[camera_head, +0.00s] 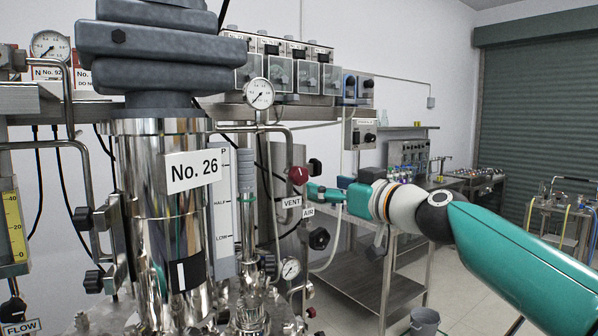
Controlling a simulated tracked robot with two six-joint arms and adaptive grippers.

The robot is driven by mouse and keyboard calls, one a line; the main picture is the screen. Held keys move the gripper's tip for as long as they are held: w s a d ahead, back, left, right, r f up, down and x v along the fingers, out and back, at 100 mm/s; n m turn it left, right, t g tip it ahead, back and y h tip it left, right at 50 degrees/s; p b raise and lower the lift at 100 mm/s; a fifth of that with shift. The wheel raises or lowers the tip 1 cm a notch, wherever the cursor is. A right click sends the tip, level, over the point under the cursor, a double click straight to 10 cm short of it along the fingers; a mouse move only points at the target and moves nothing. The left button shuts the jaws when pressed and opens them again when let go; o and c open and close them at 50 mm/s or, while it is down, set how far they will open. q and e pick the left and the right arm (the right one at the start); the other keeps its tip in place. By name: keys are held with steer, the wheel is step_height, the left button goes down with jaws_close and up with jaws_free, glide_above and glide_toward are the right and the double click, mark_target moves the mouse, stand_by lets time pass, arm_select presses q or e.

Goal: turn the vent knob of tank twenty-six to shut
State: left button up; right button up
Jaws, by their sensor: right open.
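Tank No. 26 (158,235) is a shiny steel vessel at the left, with a white number plate (193,171). A dark red round knob (299,173) sits on the piping to its right, just above the VENT label (292,203). I cannot tell which way the knob is set. My right gripper (314,191) reaches in from the right, open, with its teal tips close beside and slightly below the red knob. I cannot tell whether they touch it. My left gripper is out of view.
A black knob (319,238) is below the AIR label (308,212). Another black knob (315,167) is right of the red one. Pipes and a gauge (258,93) crowd the area. A steel bench (370,285) stands behind my right arm, with a bucket (424,321) on the floor.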

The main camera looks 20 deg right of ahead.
mark_target(302, 179)
steer(key=p+x, duration=0.4)
steer(key=x, duration=0.5)
steer(key=shift+a+r, duration=0.1)
steer(key=shift+r, duration=0.05)
steer(key=shift+w+a, duration=0.15)
steer(key=shift+w, duration=0.3)
steer(key=c, duration=1.1)
steer(key=shift+c, duration=0.2)
